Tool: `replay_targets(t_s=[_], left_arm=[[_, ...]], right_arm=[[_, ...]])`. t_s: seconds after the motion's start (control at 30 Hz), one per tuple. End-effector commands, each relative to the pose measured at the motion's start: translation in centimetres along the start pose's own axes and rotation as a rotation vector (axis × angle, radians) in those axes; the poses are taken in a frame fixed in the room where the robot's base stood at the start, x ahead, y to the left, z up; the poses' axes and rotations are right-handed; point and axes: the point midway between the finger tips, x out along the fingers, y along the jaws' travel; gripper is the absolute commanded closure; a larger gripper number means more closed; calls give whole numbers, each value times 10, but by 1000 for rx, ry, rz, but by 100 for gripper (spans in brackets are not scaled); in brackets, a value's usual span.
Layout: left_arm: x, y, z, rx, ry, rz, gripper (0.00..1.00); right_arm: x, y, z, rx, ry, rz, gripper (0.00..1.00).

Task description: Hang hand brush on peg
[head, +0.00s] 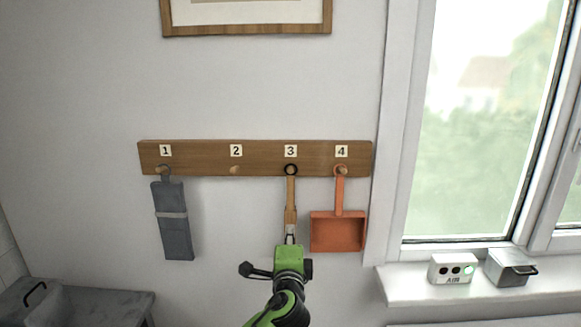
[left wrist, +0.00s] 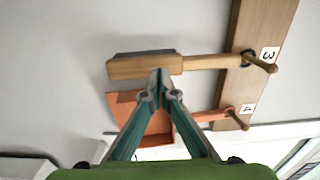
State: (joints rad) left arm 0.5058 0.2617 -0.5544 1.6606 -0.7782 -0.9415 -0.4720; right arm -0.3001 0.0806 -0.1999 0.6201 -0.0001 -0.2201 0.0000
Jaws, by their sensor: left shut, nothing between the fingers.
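The hand brush (head: 290,195) has a wooden handle and hangs from peg 3 (head: 291,170) by the dark ring at its top. In the left wrist view the brush (left wrist: 205,62) shows its wooden block and a dark bristle edge, with the ring around the peg (left wrist: 262,65). My left gripper (head: 290,238) is in front of the lower part of the brush and hides some of it. Its fingertips (left wrist: 158,75) are shut together with nothing between them, close to the brush block; I cannot tell whether they touch it. My right gripper is not in view.
The wooden peg board (head: 262,161) is on the wall. A grey item (head: 173,235) hangs on peg 1, peg 2 (head: 235,170) is bare, and an orange dustpan (head: 337,233) hangs on peg 4, close beside the brush. A window sill (head: 410,288) holds two small boxes at the right.

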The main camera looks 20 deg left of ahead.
Motion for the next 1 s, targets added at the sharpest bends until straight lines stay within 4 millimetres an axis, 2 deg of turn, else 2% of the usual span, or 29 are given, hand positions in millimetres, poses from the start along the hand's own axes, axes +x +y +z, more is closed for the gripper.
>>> replay_targets(t_s=[1.0], left_arm=[[-14,0,0,0,0,1,100]], right_arm=[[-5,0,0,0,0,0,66]])
